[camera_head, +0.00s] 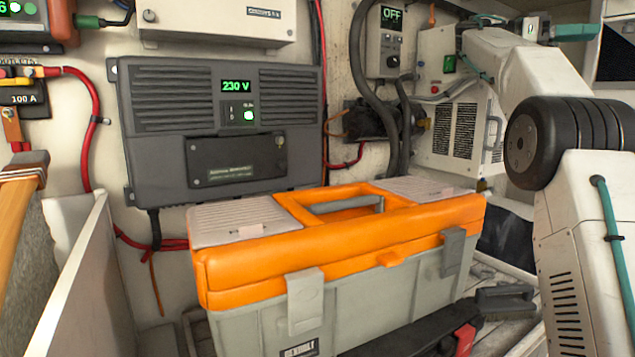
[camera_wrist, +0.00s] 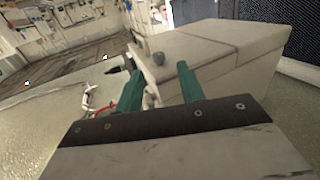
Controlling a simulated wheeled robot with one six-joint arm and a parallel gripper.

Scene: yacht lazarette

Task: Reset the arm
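My arm (camera_head: 585,230) stands at the right of the head view, with its upper link reaching up and left in front of the back wall.
An orange-lidded grey toolbox (camera_head: 340,235) stands in front of a dark 230 V unit (camera_head: 225,130). A control box (camera_head: 390,40) reading OFF and cables hang on the back wall. A brush (camera_head: 505,298) lies right of the toolbox. A pale panel (camera_head: 75,280) stands at left.

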